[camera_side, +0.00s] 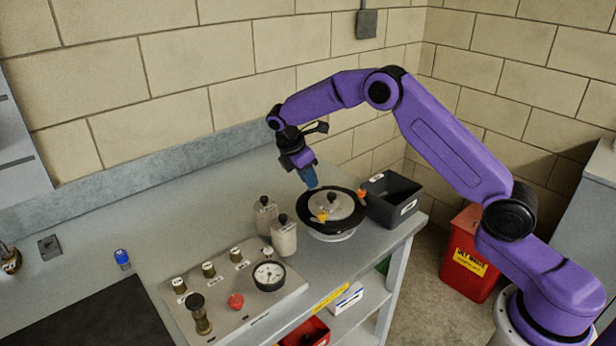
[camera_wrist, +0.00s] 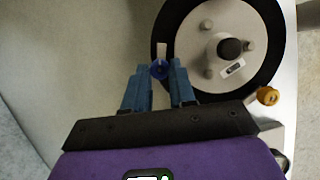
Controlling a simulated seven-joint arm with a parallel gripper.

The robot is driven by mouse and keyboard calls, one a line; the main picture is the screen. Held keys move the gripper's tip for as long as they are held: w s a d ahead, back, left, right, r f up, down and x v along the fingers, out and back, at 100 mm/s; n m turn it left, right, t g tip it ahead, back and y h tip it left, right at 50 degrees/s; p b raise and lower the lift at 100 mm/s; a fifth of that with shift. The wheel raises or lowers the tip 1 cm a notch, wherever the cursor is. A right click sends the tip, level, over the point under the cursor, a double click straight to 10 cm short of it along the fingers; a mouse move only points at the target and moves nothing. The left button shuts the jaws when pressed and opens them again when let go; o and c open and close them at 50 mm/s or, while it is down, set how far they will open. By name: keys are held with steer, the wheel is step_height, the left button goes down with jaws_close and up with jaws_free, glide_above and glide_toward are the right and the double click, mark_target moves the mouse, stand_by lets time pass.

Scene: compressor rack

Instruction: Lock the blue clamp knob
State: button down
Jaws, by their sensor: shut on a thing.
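The blue clamp knob (camera_wrist: 159,69) sits at the rim of a round black-edged chamber (camera_wrist: 166,22) in the wrist view. My gripper (camera_wrist: 160,72) has its two blue fingers around the knob, one on each side, shut on it. A pale clamp piece (camera_wrist: 162,50) runs from the knob toward the lid (camera_wrist: 220,65). In the side view my gripper (camera_side: 312,184) points down at the far edge of the chamber (camera_side: 309,222). The knob cannot be told from the blue fingers there.
A black bin (camera_side: 391,200) stands close on the right. Two pale bottles (camera_side: 284,238) (camera_side: 265,216) and a gauge panel (camera_side: 222,292) are to the left. The bench behind the bottles is clear.

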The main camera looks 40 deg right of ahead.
steer(key=m, duration=0.2)
steer(key=m+g, duration=0.1)
steer(key=shift+w+m, duration=0.2)
steer(key=shift+m, duration=0.2)
steer(key=m, duration=0.1)
steer(key=m+g+y, duration=0.1)
steer(key=m, duration=0.1)
steer(key=shift+w+d+m+g, duration=0.15)
steer(key=shift+m+g, duration=0.15)
steer(key=m+y, duration=0.1)
steer(key=m, duration=0.2)
steer(key=shift+d+m+g, duration=0.15)
steer(key=shift+m+g, duration=0.15)
steer(key=shift+g, duration=0.1)
steer(key=shift+w+d+m+y, duration=0.1)
steer(key=shift+m+y, duration=0.6)
steer(key=shift+m, duration=0.9)
steer(key=shift+g, duration=0.3)
steer(key=c, duration=0.9)
jaws_free()
